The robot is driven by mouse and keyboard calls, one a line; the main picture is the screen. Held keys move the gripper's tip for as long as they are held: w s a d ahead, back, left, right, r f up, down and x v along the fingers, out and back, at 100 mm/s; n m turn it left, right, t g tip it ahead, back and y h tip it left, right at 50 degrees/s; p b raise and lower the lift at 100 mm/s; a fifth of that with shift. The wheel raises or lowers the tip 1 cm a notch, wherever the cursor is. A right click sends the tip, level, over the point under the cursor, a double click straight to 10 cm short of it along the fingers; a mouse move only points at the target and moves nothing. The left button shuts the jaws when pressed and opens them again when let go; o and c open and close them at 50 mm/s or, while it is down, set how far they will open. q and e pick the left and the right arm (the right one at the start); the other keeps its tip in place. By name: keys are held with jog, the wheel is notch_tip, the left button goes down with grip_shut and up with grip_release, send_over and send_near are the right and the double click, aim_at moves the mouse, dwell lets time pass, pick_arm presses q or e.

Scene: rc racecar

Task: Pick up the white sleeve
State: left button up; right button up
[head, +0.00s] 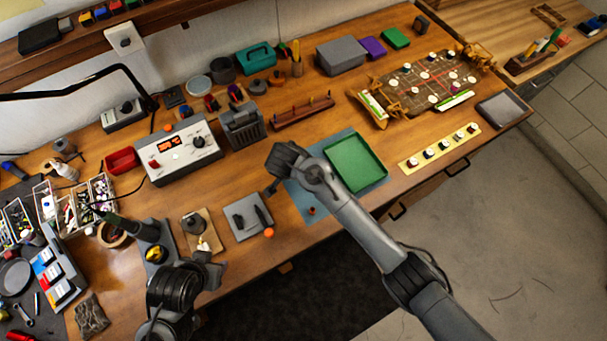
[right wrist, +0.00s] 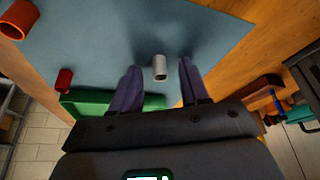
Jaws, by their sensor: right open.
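The white sleeve (right wrist: 159,68) is a small hollow tube on the blue mat (right wrist: 95,35) in the right wrist view. My right gripper (right wrist: 158,72) is open, with one dark finger on each side of the sleeve and gaps visible between. I cannot tell how high the fingertips are above the mat. In the head view the right gripper (head: 273,187) is over the left part of the mat (head: 305,200), and the sleeve is hidden there. My left gripper (head: 208,268) is near the bench's front edge at lower left; its fingers are not clear.
An orange-red sleeve (right wrist: 18,19) and a darker red sleeve (right wrist: 64,79) are on the mat. A green tray (head: 355,162) sits on the mat to the right of the right gripper. A grey plate with black parts (head: 247,216) lies left of the mat. A power supply (head: 185,150) stands behind.

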jog(key=shift+f, duration=0.1)
jog(key=shift+c, duration=0.3)
grip_shut()
